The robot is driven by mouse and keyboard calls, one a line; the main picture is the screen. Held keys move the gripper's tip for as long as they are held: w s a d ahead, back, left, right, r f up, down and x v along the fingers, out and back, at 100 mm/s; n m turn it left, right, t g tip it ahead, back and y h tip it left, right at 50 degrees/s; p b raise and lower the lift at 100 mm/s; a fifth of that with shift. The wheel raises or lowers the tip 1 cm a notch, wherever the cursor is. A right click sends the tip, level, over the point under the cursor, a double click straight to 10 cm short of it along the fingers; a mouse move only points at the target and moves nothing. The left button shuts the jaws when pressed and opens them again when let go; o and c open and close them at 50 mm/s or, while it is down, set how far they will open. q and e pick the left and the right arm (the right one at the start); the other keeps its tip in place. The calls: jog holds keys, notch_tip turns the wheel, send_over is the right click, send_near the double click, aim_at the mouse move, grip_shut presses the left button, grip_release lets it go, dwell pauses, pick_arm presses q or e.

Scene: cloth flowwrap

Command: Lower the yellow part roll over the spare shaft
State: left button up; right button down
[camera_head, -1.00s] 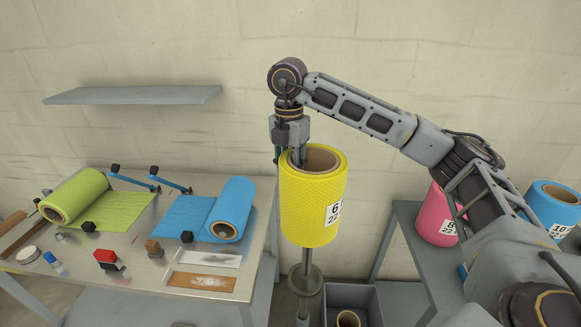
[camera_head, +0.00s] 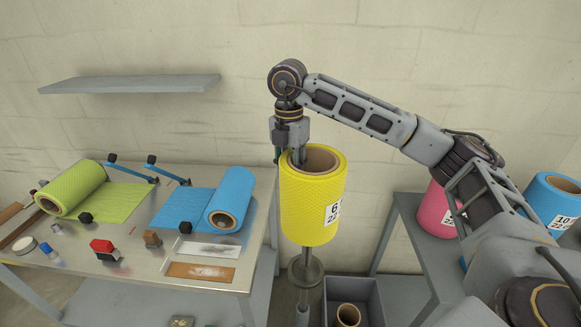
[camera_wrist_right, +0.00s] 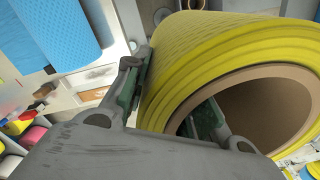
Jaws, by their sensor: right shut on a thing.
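The yellow part roll (camera_head: 311,205) hangs upright from my right gripper (camera_head: 288,157), with a numbered white label on its side. In the right wrist view, the gripper (camera_wrist_right: 172,103) is shut on the wall of the yellow roll (camera_wrist_right: 190,62), one finger outside it and one inside the brown core. The spare shaft (camera_head: 304,295) stands upright below the roll, with a round flange (camera_head: 306,271) just under the roll's bottom. The roll hides the shaft's upper part; I cannot tell whether its tip is inside the core. My left gripper is not in view.
A bench (camera_head: 140,265) on the left holds a green roll (camera_head: 72,188), a blue roll (camera_head: 231,200) and small tools. A grey bin (camera_head: 368,300) with a brown core stands right of the shaft. A right-hand table carries a pink roll (camera_head: 435,213) and a blue roll (camera_head: 553,203).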

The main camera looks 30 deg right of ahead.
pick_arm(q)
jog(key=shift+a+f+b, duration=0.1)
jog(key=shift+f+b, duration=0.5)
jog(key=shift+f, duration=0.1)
pick_arm(e)
notch_tip(320, 180, down, 2)
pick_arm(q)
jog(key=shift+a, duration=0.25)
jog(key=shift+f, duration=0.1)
pick_arm(e)
jog(key=shift+f, duration=0.2)
